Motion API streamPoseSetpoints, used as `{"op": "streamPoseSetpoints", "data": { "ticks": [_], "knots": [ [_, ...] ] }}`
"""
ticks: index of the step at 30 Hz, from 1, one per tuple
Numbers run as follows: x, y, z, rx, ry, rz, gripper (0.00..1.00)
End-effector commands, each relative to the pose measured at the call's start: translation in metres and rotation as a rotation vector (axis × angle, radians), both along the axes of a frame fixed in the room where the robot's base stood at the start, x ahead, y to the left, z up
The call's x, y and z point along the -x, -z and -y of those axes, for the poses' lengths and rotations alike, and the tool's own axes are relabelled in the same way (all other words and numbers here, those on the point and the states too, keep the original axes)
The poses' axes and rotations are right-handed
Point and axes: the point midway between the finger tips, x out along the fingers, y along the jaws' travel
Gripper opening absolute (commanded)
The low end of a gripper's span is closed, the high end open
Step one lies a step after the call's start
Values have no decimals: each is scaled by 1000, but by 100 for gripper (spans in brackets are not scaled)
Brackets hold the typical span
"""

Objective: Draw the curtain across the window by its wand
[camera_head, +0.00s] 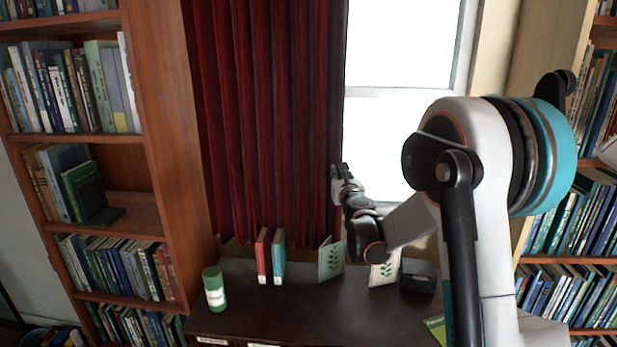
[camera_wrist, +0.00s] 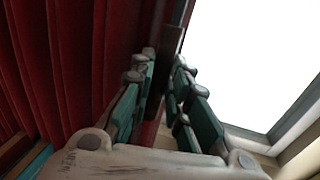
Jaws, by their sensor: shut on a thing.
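The dark red pleated curtain (camera_head: 265,120) hangs over the left part of the window (camera_head: 400,55), and the right part of the pane is bare and bright. In the head view my gripper (camera_head: 341,178) is at the curtain's right edge, low on the window. In the wrist view its two green-padded fingers (camera_wrist: 167,82) are close together, with the curtain (camera_wrist: 75,60) on the left and the bright window (camera_wrist: 245,60) on the right. My gripper is shut on the wand, which is mostly hidden between the fingers and hard to make out against the curtain edge.
Below the window a dark cabinet top (camera_head: 300,312) bears a green canister (camera_head: 214,290), a red book (camera_head: 262,258), a teal book (camera_head: 278,258) and leaf-patterned bookends (camera_head: 330,260). Bookshelves stand left (camera_head: 160,120) and right (camera_head: 560,260).

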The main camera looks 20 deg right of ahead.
Motion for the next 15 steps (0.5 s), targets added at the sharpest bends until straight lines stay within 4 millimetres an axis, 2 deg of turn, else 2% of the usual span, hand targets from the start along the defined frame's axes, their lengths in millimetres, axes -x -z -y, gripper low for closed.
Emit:
{"op": "streamPoseSetpoints", "data": {
  "ticks": [1,15],
  "knots": [
    [9,1,21,0,8,0,0],
    [73,1,177,0,7,0,0]
  ]
}}
